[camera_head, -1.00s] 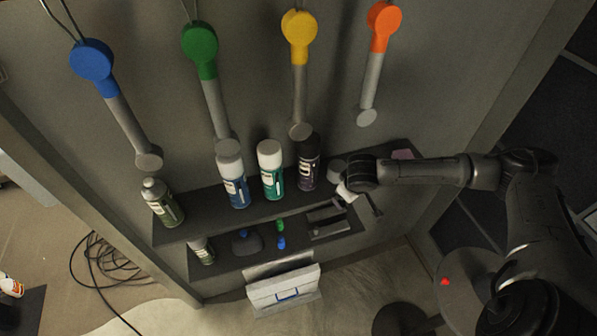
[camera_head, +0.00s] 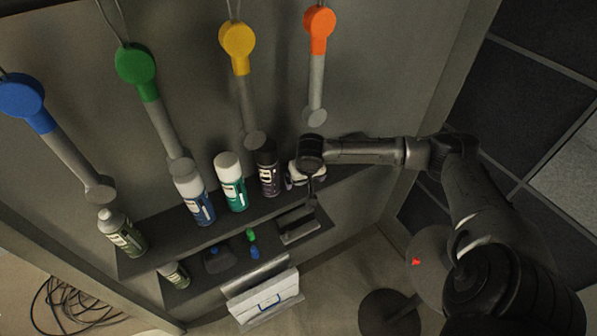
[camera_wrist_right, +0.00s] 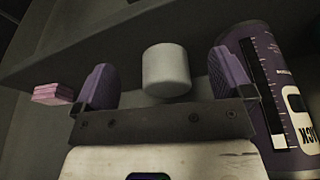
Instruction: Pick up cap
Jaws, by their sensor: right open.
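A pale grey-white cylindrical cap (camera_wrist_right: 167,71) stands on the dark shelf in the right wrist view. It sits between the two spread purple fingers of my right gripper (camera_wrist_right: 160,60), with a gap on each side. The fingers are open and hold nothing. In the head view my right gripper (camera_head: 302,177) is at the right part of the upper shelf, just right of the black-capped dark can (camera_head: 268,170). The cap cannot be made out there behind the gripper. My left gripper is not in view.
The dark purple can (camera_wrist_right: 262,85) stands close beside the right finger. A pink block (camera_wrist_right: 52,94) lies beyond the left finger. Green (camera_head: 231,182), blue (camera_head: 195,195) and olive (camera_head: 121,233) cans line the shelf. A white box (camera_head: 264,301) sits below.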

